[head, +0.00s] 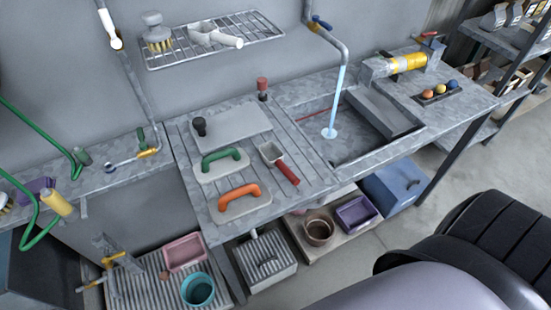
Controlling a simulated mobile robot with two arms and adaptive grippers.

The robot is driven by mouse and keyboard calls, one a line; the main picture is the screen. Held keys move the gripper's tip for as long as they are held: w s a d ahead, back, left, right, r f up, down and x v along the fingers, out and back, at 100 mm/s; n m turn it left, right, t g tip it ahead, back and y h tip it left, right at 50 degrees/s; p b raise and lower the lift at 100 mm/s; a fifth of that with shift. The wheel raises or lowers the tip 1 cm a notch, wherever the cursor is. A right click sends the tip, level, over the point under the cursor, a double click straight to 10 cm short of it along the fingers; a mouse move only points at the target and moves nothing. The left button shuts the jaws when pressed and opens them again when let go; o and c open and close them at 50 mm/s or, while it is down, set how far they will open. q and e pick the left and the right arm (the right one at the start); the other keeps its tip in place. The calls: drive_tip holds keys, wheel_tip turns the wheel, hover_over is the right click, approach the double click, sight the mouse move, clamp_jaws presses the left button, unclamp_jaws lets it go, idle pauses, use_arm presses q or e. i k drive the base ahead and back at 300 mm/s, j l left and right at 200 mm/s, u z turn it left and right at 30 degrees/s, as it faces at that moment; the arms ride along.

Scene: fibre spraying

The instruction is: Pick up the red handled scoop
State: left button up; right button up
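The red handled scoop (287,172) lies on the grooved metal drainboard (310,178). Its grey metal pan points to the upper left and its red handle to the lower right, towards the front edge. It lies just right of a pale plate with a green handle (222,158). Nothing covers the scoop. Neither of my grippers is in view.
A plate with an orange handle (239,196) lies in front of the green-handled one. A grey slab (231,134) is behind. To the right is a sink (372,130) with water running from a tap (334,35). A wire shelf (213,38) hangs above.

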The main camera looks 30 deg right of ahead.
sight(270, 153)
drive_tip(key=z, duration=1.25)
